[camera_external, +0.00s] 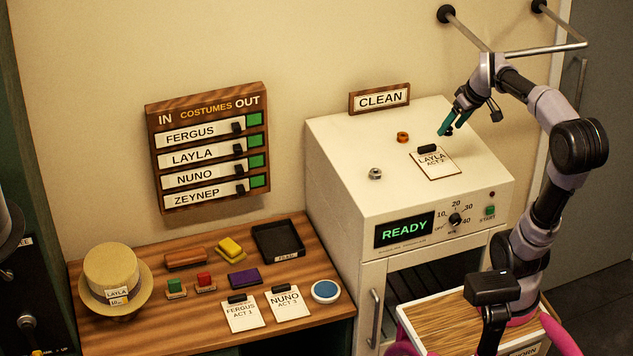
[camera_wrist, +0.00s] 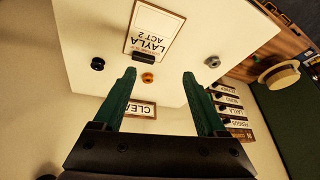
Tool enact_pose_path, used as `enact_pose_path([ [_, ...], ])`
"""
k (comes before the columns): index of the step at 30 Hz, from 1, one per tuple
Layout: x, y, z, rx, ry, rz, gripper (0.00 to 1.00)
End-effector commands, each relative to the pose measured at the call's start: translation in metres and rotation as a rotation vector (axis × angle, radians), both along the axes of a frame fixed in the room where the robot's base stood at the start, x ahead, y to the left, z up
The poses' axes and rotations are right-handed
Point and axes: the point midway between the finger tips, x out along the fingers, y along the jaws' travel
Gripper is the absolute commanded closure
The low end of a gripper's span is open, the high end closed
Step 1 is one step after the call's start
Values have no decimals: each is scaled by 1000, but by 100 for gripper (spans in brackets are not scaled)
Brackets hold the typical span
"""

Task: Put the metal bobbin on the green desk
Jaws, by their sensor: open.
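The metal bobbin (camera_external: 375,173) is small and grey and stands on the left part of the white machine's top (camera_external: 340,135). In the wrist view it shows as a grey bobbin (camera_wrist: 212,62) to the right of my right finger. My gripper (camera_external: 447,131) is open and empty above the back right of the machine top, apart from the metal bobbin. Its green fingers (camera_wrist: 160,75) show in the wrist view. No plainly green desktop shows. The wood-topped desk (camera_external: 190,325) at lower left has a dark, greenish front.
An orange bobbin (camera_external: 403,137) and a clipped LAYLA card (camera_external: 436,164) are on the machine top. A black bobbin (camera_wrist: 97,63) shows in the wrist view. The desk holds a straw hat (camera_external: 112,270), cards, pads and a black tray (camera_external: 278,239). A CLEAN sign (camera_external: 380,98) stands behind.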

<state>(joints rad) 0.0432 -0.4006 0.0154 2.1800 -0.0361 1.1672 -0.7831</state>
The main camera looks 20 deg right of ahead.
Motion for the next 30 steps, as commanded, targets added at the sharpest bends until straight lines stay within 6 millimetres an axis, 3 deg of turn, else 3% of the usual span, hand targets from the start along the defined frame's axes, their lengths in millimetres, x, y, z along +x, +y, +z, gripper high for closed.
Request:
enact_pose_path([
  [1, 21, 0, 1, -27, 18, 104, 26],
  [9, 117, 1, -6, -110, 33, 748, 26],
  [15, 167, -1, -23, -101, -14, 1093, 26],
  [22, 183, 2, -37, -91, -47, 1229, 26],
  [30, 182, 18, -74, -90, -47, 1231, 26],
])
